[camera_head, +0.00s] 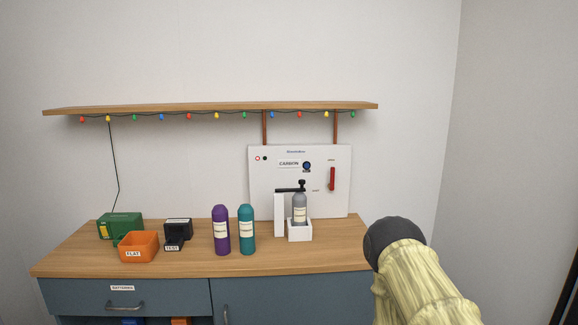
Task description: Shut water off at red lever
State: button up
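The red lever (332,179) stands upright on the right side of a white panel (262,190) at the back of the counter. Small labels sit above and below it, too small to read surely. A dark blue round knob (307,166) is on the panel left of the lever, next to the word CARBON. Two copper-coloured pipes rise from the panel's top to the shelf. My arm shows at the lower right, with a dark rounded joint and a pale yellow patterned link, right of the panel and apart from it. My gripper is not in view.
A grey bottle (299,209) stands in a white holder (300,232) before the panel. Purple (221,232) and teal (247,232) bottles, an orange bin (138,244), a black tester (178,230) and a green box (120,224) stand leftward. A shelf (200,108) with lights hangs above.

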aim_at(331, 185)
jog(key=k, duration=0.55)
jog(key=u, duration=0.55)
jog(key=i, duration=1.4)
jog(key=z, duration=0.4)
jog(key=k, duration=0.2)
jog(key=u, duration=0.05)
jog(key=k, duration=0.25)
jog(key=z, duration=1.05)
jog(key=i, duration=0.65)
jog(key=z, duration=0.25)
